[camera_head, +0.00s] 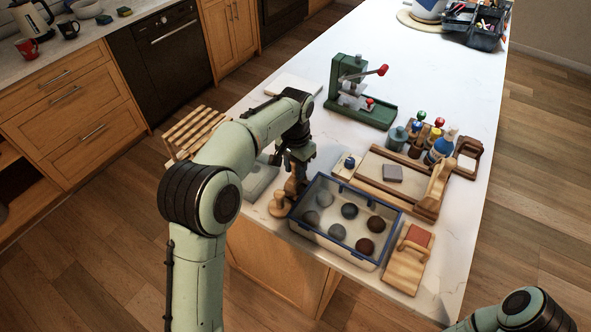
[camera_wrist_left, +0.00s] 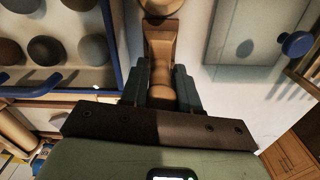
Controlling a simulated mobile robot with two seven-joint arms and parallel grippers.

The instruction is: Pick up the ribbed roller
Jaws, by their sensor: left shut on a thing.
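A wooden tool with a turned handle (camera_wrist_left: 161,72) is between the fingers of my left gripper (camera_wrist_left: 161,88) in the left wrist view. It may be the ribbed roller, but I see no ribs on it. In the head view my left gripper (camera_head: 298,168) points down at the table's near left edge, shut on this wooden tool (camera_head: 291,187), just left of the blue-rimmed tray. The gripper hides part of the tool. A round wooden piece (camera_head: 279,206) is at the tool's lower end; I cannot tell whether they are joined. My right gripper is out of view.
The blue-rimmed tray (camera_head: 337,252) holds several balls close to the right. A board (camera_head: 380,190), bottles (camera_head: 440,148) and a green press (camera_head: 360,108) stand further back.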

